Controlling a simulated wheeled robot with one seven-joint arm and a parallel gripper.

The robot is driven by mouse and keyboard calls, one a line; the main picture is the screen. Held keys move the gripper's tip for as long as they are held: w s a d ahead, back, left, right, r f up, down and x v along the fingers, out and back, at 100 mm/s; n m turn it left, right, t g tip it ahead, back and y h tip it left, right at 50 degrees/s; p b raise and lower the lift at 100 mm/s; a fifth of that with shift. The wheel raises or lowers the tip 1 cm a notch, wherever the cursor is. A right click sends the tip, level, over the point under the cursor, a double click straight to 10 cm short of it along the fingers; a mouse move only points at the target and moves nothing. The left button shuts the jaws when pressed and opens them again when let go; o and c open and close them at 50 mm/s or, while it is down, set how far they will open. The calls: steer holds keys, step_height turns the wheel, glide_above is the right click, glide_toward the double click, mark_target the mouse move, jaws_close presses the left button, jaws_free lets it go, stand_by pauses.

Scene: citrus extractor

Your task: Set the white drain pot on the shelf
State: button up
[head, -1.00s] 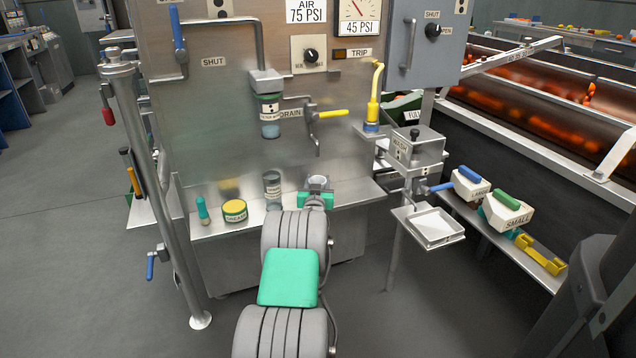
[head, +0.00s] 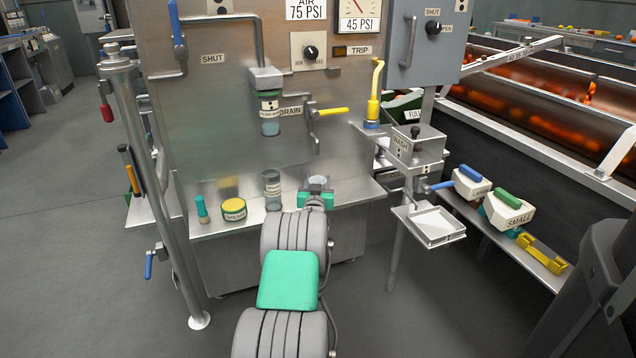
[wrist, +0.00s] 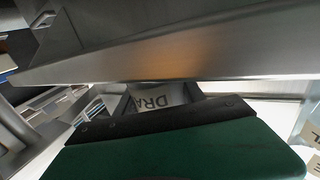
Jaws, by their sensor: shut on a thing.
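The white drain pot (head: 319,181) shows its round pale rim at the front of the machine. It is between the green-padded jaws of my gripper (head: 317,195). In the wrist view part of the pot's label, reading "DRA" (wrist: 148,99), shows beyond the dark green pad; the rest is hidden. The steel shelf (head: 358,191) runs along the machine's front. The pot is at or over its front part; I cannot tell whether its base touches the shelf.
A glass jar (head: 272,189), a yellow grease tin (head: 233,209) and a teal-handled tool (head: 202,209) stand left on the shelf. The yellow-handled drain valve (head: 325,112) is above. A white tray (head: 434,226) hangs at right. The shelf's right part is bare.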

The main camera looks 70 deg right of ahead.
steer(key=o, duration=1.4)
